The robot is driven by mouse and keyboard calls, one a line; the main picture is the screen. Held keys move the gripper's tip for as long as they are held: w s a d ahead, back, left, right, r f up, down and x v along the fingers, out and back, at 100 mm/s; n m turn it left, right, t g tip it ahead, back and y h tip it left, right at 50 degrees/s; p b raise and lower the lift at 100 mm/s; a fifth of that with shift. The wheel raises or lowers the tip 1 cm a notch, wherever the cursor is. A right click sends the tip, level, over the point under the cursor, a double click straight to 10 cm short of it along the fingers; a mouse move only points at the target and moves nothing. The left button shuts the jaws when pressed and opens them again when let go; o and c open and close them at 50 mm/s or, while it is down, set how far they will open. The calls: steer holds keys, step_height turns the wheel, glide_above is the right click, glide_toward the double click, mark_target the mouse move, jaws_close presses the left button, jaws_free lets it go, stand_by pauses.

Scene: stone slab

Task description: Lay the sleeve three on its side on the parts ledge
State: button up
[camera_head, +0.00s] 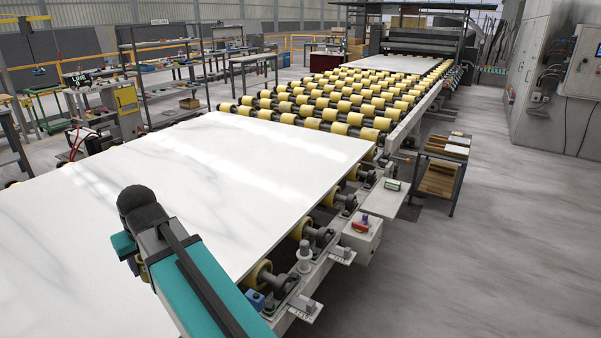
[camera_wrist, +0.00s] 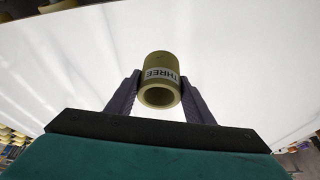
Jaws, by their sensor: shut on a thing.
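Sleeve three (camera_wrist: 160,70) is a short olive-yellow tube with a pale label reading THREE. It shows in the wrist view, with its open end facing down the picture toward the camera. My gripper (camera_wrist: 159,82) has its two dark fingers on either side of the sleeve and is shut on it. The white slab fills the background behind it. In the head view the sleeve and fingertips do not show; only my teal arm is seen over the slab. A pale flat plate (camera_head: 378,203) juts from the conveyor's right side and may be the parts ledge; no label confirms it.
A white marble slab (camera_head: 200,170) lies on the roller conveyor with yellow rollers (camera_head: 350,105). A small green-and-white item (camera_head: 393,184) is at the plate's far edge. A control box (camera_head: 361,236) with red and purple knobs sits nearer. Open floor lies to the right.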

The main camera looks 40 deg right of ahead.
steer(key=s+p, duration=0.2)
steer(key=s, duration=0.1)
steer(key=shift+f, duration=0.4)
steer(key=shift+a, duration=0.1)
